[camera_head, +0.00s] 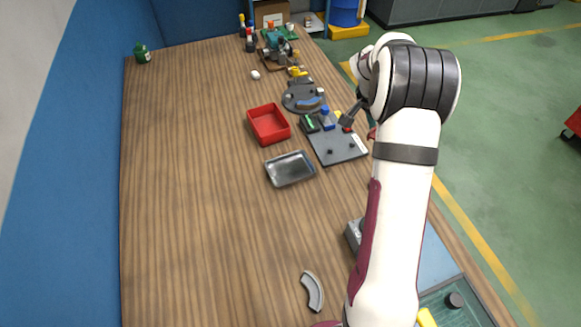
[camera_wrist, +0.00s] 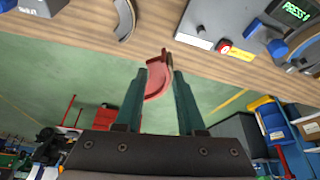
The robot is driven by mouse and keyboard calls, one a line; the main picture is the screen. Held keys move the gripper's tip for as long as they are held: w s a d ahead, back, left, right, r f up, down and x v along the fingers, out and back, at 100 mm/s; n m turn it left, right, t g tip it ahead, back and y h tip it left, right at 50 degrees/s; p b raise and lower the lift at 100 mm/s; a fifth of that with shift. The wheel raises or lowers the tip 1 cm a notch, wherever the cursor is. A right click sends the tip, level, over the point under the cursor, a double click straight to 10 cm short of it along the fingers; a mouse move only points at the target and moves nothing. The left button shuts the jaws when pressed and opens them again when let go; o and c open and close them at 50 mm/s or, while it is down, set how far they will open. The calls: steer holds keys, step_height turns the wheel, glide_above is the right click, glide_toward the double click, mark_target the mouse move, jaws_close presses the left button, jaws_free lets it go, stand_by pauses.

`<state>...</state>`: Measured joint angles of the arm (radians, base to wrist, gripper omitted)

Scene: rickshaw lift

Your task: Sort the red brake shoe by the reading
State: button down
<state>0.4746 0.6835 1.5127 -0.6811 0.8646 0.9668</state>
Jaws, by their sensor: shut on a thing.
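The red brake shoe (camera_wrist: 157,80) is a curved red piece with a brown lining. It is between the two teal fingers of my gripper (camera_wrist: 161,72) in the wrist view, held in the air past the table edge. In the camera_head view a bit of red (camera_head: 371,134) shows beside my wrist, which hides most of the gripper. The gauge station (camera_head: 338,147) is a grey plate with a small green-lit display (camera_wrist: 296,12); the wrist view shows "PRESS" on it. A red tray (camera_head: 287,134) and a metal tray (camera_head: 290,168) stand left of the station, both apparently empty.
A grey curved shoe (camera_head: 313,291) lies on the near table; a grey curved piece (camera_wrist: 125,20) shows in the wrist view. A round grey fixture (camera_head: 290,104) and a machine (camera_head: 277,45) stand farther back. The table's left half is clear.

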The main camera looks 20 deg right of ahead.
stand_by(0.4)
steer(key=w+a+f+n, duration=0.1)
steer(key=w+a, duration=0.3)
steer(key=a, duration=0.7)
steer(key=n, duration=0.1)
glide_above(284, 175)
steer(key=f, duration=0.2)
steer(key=shift+t, duration=0.4)
steer(key=shift+w+f, duration=0.1)
steer(key=shift+f, duration=2.75)
steer(key=shift+f, duration=0.4)
steer(key=shift+c, duration=0.2)
jaws_free()
